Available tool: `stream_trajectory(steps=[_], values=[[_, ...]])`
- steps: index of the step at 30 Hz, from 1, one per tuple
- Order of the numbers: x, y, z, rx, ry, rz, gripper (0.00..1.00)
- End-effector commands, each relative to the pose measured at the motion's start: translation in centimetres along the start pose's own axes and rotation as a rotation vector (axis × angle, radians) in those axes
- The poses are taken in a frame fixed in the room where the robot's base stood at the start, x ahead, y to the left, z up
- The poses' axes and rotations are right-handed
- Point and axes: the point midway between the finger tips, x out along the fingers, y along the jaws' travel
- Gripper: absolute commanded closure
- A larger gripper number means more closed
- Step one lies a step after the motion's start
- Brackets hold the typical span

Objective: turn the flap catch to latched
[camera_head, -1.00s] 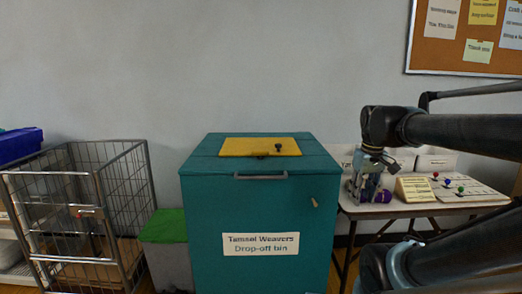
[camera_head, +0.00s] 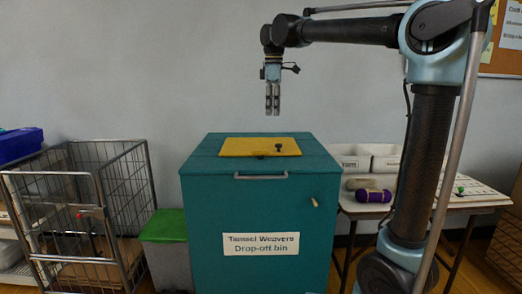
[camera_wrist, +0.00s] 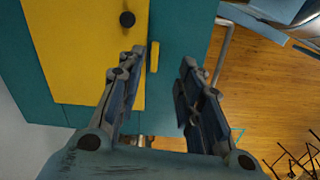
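The teal drop-off bin (camera_head: 205,225) has a yellow flap (camera_head: 240,148) in its top, with a dark knob (camera_head: 278,147); the flap (camera_wrist: 90,50) and knob (camera_wrist: 127,19) also show in the wrist view. The flap catch (camera_wrist: 153,56) looks like a short yellow bar on the teal top, beside the flap's front edge and roughly parallel to it. It is too small to make out clearly in the head view. My gripper (camera_head: 272,110) points down, well above the bin. In the wrist view my gripper (camera_wrist: 162,62) is open and empty, its fingers framing the catch from above.
A grey handle (camera_head: 261,177) and a small wooden peg (camera_head: 314,201) are on the bin's front. A wire cage (camera_head: 75,215) and a green-lidded box (camera_head: 163,226) stand left. A table with purple yarn (camera_head: 373,196) and white bins stands right, partly behind my arm.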

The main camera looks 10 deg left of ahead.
Motion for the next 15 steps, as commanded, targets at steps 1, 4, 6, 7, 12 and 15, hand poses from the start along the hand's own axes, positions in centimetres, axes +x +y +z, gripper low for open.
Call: stream_trajectory(steps=[1,4,6,7,12,15], values=[[-0.4,0.2,-1.5,-0.041,-0.002,-0.004,0.67],[-1.0,0.4,-3.4,-0.100,-0.006,-0.009,0.67],[-1.1,0.5,-4.2,-0.123,-0.007,-0.011,0.67],[-1.2,0.5,-4.4,-0.130,-0.007,-0.012,0.67],[-0.4,0.5,-4.8,-0.143,-0.008,-0.013,0.67],[0.9,0.5,-4.7,-0.142,-0.008,-0.013,0.67]])
